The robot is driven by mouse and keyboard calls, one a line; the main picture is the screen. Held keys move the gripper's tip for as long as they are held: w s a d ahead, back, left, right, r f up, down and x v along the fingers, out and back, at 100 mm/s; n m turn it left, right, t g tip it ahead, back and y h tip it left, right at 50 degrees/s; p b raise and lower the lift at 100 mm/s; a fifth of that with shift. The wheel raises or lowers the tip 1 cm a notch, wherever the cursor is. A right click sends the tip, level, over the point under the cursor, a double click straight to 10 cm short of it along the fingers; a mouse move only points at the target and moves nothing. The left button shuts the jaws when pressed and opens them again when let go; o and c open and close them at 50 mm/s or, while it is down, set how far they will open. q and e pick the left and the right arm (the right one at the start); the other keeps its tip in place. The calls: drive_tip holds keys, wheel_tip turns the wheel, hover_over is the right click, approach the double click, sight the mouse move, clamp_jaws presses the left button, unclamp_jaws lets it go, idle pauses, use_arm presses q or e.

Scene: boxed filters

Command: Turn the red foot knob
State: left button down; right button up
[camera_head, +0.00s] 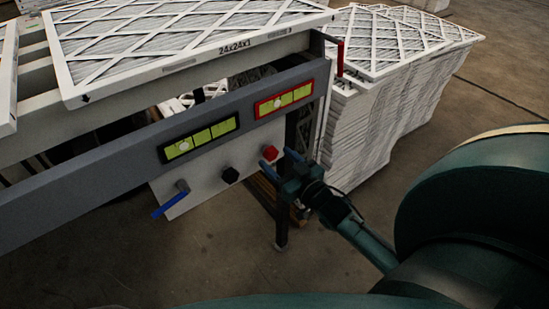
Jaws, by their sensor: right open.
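The red knob (270,153) sits on the white panel under the grey rail, at the panel's right side. My right gripper (279,163) is open, with its blue fingertips just right of and below the red knob. I cannot tell whether a fingertip touches the knob. My right arm reaches in from the right. My left gripper is out of view.
A black knob (230,175) and a blue-handled lever (170,202) are on the same panel, to the left. The grey rail (90,186) runs above, with two green-yellow label plates. A filter stack (365,130) stands behind right. Open floor lies below.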

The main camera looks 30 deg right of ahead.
drive_tip(key=shift+w+a, duration=0.1)
drive_tip(key=shift+w, duration=0.9)
drive_tip(key=c, duration=1)
